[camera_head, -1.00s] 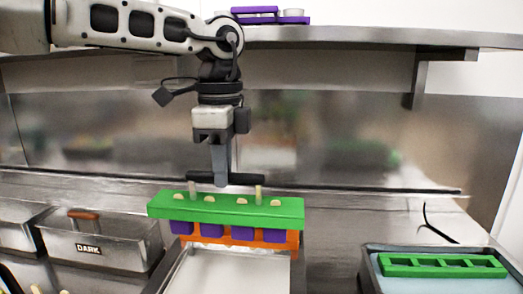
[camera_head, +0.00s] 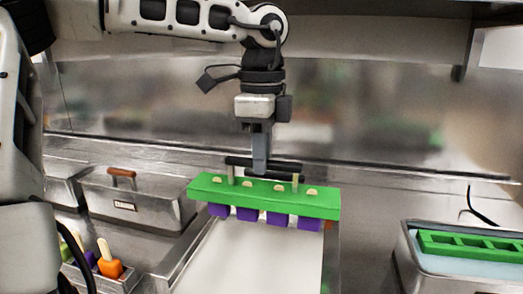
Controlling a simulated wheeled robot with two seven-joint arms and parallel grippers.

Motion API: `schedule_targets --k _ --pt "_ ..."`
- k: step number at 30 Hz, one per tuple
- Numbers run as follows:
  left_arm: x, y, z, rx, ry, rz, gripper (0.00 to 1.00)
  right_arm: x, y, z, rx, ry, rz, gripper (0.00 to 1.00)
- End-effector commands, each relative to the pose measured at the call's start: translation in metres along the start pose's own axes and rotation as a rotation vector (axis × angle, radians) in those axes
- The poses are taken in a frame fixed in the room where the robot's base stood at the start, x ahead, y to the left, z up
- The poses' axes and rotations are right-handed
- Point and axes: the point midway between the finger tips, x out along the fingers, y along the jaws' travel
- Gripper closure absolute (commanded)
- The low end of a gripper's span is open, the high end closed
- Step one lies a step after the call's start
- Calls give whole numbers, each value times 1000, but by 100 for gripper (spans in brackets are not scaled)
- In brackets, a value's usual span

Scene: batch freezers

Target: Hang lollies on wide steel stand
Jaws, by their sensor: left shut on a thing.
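My left gripper (camera_head: 262,166) is shut on the black bar handle (camera_head: 285,168) of a long green lolly holder (camera_head: 230,190). The holder is about level, with pale stick ends showing on its top. Several purple lollies (camera_head: 247,214) hang under it. They are above the far part of a wide steel frame (camera_head: 183,243) with a pale inner surface (camera_head: 255,262). I cannot tell from this angle whether the holder touches the frame, or for sure which part is the stand. My right gripper is not in view.
At the right, a steel bath (camera_head: 404,252) holds a green mould (camera_head: 465,245). A lidded steel box (camera_head: 150,208) stands at the left. A steel tray at lower left has orange (camera_head: 110,268) and other lollies, sticks up. A shelf edge (camera_head: 462,72) is above right.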

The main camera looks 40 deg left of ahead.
Motion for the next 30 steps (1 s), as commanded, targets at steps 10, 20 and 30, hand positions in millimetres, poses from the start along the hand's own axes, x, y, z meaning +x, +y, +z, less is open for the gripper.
schedule_targets --k 10,20,30 --pt "-1 0 0 0 1 -2 100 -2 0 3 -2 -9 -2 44" --pt "0 0 0 0 1 -3 100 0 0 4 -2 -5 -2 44" --pt "2 0 1 3 1 -4 100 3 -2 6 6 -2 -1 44"
